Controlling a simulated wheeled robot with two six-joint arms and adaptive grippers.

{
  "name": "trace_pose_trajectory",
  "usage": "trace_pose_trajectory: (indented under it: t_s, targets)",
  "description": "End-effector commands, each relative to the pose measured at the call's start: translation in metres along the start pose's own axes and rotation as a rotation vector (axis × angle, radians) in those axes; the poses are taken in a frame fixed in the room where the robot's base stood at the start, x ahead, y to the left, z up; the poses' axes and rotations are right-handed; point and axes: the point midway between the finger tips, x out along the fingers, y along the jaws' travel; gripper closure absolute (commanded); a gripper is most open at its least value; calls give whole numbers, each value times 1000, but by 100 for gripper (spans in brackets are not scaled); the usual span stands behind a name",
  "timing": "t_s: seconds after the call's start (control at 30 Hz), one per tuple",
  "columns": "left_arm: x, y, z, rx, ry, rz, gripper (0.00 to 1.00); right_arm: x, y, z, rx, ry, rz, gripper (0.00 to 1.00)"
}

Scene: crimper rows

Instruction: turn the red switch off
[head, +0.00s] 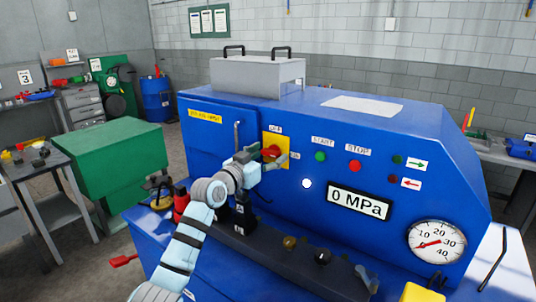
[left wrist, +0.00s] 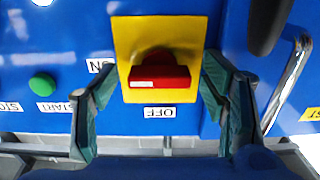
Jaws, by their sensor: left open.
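The red switch (head: 271,151) is a rotary handle on a yellow plate (head: 268,138) on the front of the blue machine. OFF stands above it and ON to its right in the head view. The left wrist view shows it upside down: the red handle (left wrist: 160,76) lies level, with a white mark at its ON end. My left gripper (head: 266,161) is open in front of the switch. In the left wrist view its fingers (left wrist: 160,72) stand either side of the handle, with gaps. I cannot tell whether they touch the plate. My right gripper is not in view.
Green START (head: 320,156) and red STOP (head: 354,166) buttons are right of the switch. A white lamp (head: 307,183) is bright, and the display (head: 359,202) reads 0 MPa. A metal door handle (head: 237,135) is to its left. A dark ledge (head: 290,260) runs below.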

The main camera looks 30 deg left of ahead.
Motion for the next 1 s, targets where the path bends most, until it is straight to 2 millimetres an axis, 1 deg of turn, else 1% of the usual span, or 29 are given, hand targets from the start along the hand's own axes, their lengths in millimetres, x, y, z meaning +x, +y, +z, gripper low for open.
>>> trace_pose_trajectory:
  t_s: [0.1,0.27,0.3,0.37,0.5,0.57,0.6,0.83,1.0]
  targets:
    - [4,0,0,0,0,1,33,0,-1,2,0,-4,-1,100]
    - [4,1,0,0,-1,1,33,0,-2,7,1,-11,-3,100]
    - [4,1,0,0,-1,1,37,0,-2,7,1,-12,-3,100]
    - [4,0,0,0,-1,1,46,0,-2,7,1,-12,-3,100]
    - [4,0,0,0,-1,1,69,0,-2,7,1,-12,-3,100]
    - [4,0,0,0,-1,1,78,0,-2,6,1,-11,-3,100]
    - [4,0,0,0,-1,0,81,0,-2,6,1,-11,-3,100]
    - [4,0,0,-16,-1,0,81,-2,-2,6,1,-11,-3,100]
    - [4,0,0,-72,-2,0,81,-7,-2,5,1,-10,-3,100]
